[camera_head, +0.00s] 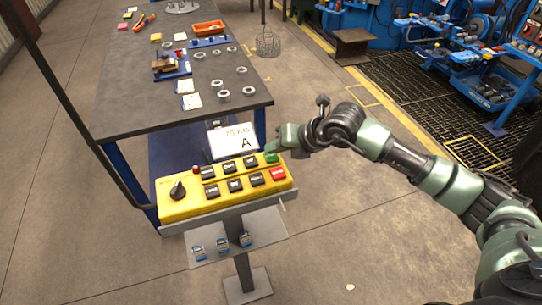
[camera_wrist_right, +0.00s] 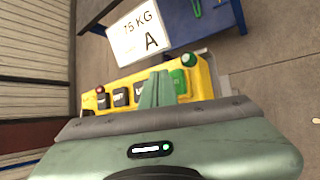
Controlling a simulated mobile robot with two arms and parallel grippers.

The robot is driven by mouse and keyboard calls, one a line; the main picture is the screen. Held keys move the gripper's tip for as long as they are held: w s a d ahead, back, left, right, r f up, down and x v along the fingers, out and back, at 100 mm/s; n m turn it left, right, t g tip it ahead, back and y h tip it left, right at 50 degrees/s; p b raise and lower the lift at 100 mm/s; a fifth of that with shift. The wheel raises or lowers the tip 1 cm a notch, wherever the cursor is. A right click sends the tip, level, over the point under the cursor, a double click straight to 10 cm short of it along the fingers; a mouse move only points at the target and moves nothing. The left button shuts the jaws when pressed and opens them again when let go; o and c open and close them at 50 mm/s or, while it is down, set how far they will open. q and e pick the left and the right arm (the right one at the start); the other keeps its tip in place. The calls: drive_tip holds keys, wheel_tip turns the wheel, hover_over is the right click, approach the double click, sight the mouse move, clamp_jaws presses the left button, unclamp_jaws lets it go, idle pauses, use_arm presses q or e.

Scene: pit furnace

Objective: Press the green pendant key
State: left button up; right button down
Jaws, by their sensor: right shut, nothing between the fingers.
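The yellow pendant box (camera_head: 190,207) stands on a grey post, with black keys, a red key (camera_head: 277,174) and a dark knob (camera_head: 178,190). The green key (camera_head: 271,158) is at the far right end of its upper row, partly hidden by my right gripper (camera_head: 276,149). In the right wrist view the square green key (camera_wrist_right: 180,82) shows just right of my shut, empty fingers (camera_wrist_right: 160,74). A round green button or lamp (camera_wrist_right: 189,60) sits behind it. I cannot tell whether the fingertips touch the pendant. My left gripper is out of view.
A white sign reading 75 KG A (camera_head: 232,141) stands behind the pendant. A dark workbench (camera_head: 140,110) with rings, cards and an orange tray (camera_head: 208,29) lies beyond. A shelf with small blue items (camera_head: 265,225) hangs below the pendant.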

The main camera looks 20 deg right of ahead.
sight(274, 157)
drive_tip(key=shift+f+b, duration=0.5)
drive_tip(key=shift+b, duration=0.05)
idle(0.5)
drive_tip(key=shift+r, duration=0.15)
idle(0.3)
drive_tip(key=shift+r+p, duration=0.45)
drive_tip(key=shift+r, duration=0.35)
drive_tip(key=shift+r+p, duration=1.4)
drive_tip(key=shift+r, duration=1.1)
